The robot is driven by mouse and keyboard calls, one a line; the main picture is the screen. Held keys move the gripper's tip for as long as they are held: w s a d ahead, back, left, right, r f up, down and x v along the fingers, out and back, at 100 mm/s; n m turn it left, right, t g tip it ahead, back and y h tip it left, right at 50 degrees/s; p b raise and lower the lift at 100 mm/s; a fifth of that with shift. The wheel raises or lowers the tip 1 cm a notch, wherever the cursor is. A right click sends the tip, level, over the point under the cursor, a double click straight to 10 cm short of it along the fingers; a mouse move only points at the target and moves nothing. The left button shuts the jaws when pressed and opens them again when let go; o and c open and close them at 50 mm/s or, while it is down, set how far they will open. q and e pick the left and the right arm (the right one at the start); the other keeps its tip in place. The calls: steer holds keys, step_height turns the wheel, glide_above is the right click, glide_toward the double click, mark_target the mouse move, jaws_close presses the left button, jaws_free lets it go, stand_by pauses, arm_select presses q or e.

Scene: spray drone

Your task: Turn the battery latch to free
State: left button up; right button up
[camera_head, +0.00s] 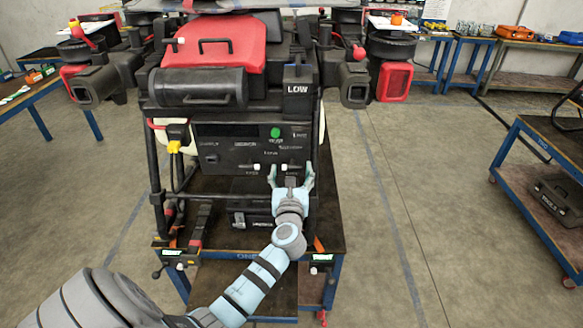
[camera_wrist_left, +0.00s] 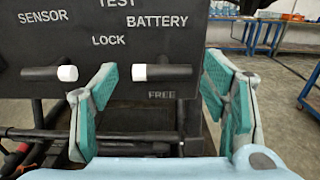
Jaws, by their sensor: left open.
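The battery latch (camera_wrist_left: 165,73) is a black lever with a white tip, lying level on the drone's dark panel (camera_wrist_left: 160,25) below the word BATTERY. Its white tip points left; LOCK is printed to its upper left and FREE just below it. It also shows small in the head view (camera_head: 292,167). My left gripper (camera_wrist_left: 161,78) is open, with one teal-padded finger on each side of the latch in the wrist view. In the head view my left gripper (camera_head: 291,176) is at the panel's lower right. I cannot tell whether a pad touches the latch. My right gripper is not in view.
A similar sensor latch (camera_wrist_left: 48,73) with a white tip is just left of the left finger. The drone stands on a blue-framed table (camera_head: 335,235). Another blue-framed table (camera_head: 535,185) with a black toolbox (camera_head: 555,198) is at right. The floor between is clear.

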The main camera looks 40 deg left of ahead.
mark_target(292, 165)
arm_select(q)
steer(key=shift+x, duration=1.2)
steer(key=shift+w+f, duration=0.1)
steer(key=shift+w, duration=0.2)
steer(key=shift+s, duration=0.15)
steer(key=c, duration=1.2)
